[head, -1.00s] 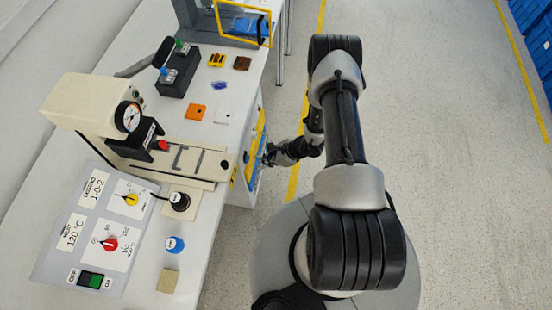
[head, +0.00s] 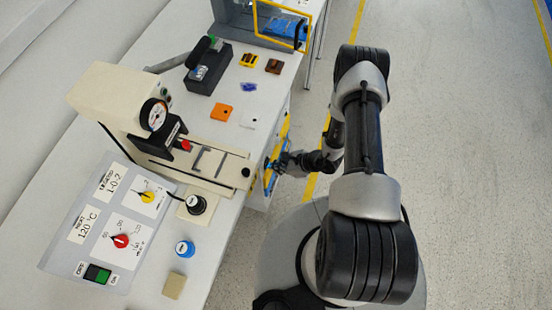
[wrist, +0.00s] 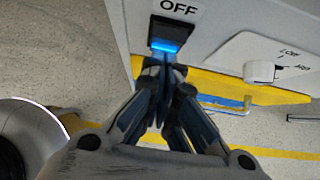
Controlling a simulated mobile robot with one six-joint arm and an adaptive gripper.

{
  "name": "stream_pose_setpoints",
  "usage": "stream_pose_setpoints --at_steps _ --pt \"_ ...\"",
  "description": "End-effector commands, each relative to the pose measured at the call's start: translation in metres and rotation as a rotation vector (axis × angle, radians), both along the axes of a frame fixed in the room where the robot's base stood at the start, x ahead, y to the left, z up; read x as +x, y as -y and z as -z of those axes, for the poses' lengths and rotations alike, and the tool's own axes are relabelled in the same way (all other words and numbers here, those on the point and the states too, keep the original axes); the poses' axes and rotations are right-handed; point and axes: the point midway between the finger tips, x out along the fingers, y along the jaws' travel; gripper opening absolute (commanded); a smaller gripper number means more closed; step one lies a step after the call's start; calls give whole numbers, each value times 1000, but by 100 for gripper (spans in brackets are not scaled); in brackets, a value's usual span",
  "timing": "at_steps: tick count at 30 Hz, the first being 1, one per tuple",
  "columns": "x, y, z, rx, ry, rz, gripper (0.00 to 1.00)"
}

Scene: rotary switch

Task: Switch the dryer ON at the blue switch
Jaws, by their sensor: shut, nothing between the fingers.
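The blue switch (wrist: 172,36) shows in the wrist view as a rocker on a white panel front. Its upper part is dark and its lower part glows blue. A label reading OFF (wrist: 180,8) sits above it; anything below it is hidden by my fingers. My gripper (wrist: 166,64) is shut and empty, its tips just below the blue part. I cannot tell whether they touch it. In the head view my gripper (head: 276,165) is at the bench's front side, and I cannot make out the switch there.
A white knob (wrist: 262,72) with speed marks is right of the switch, above a yellow edge. On the bench top are a control panel (head: 73,232) with a green rocker (head: 97,274), a cream press (head: 110,95), a black knob (head: 196,204) and a blue knob (head: 184,248). Floor is clear at right.

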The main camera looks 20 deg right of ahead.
Motion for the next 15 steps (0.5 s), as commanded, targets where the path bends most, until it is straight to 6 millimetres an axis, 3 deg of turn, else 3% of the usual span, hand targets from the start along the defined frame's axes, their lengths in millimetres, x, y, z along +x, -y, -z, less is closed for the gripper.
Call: stream_pose_setpoints --at_steps 15 --pt "6 0 -15 -3 9 -1 0"
